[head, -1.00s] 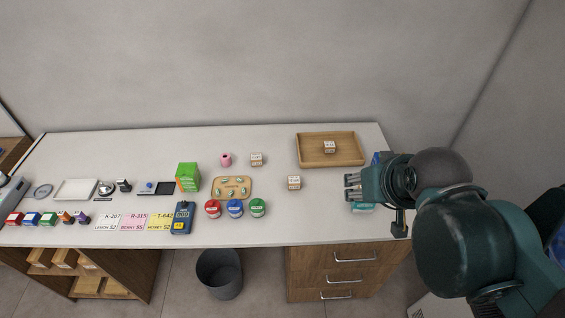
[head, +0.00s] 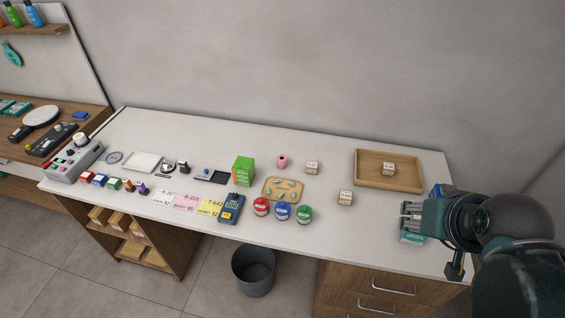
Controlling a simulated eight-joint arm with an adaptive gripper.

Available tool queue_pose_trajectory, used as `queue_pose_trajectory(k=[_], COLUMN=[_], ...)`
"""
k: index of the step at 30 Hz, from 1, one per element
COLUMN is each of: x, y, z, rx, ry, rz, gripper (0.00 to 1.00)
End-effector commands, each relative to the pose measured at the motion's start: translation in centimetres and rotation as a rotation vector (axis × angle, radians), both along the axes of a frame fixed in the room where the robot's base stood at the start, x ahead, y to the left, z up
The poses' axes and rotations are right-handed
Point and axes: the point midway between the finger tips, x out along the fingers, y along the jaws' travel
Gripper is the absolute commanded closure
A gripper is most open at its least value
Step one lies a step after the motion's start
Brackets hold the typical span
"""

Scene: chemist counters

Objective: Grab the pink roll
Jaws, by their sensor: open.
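The pink roll (head: 282,162) stands on the white counter (head: 330,225) towards the back, right of the green box (head: 244,171) and left of a small white labelled block (head: 312,167). Nothing covers it in the head view. My gripper (head: 405,222) is at the right end of the counter, well to the right of the roll. Its fingers point left. It is open, and I see nothing between the fingers.
A wooden tray (head: 421,182) with a small block stands at the back right. A grey bin (head: 253,272) is below.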

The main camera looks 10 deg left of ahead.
Motion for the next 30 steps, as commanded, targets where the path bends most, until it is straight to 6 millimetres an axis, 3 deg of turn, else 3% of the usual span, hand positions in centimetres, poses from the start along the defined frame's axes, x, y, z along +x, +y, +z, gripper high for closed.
queue_pose_trajectory(k=[5, 19, 30], x=[0.0, 0.5, 4.2], y=[0.0, 0.2, 1.7], z=[0.0, 0.3, 2.0], rx=[0.000, 0.006, 0.047], ry=[0.000, 0.005, 0.047], rz=[0.000, -0.005, -0.044], gripper=[0.54, 0.54, 0.54])
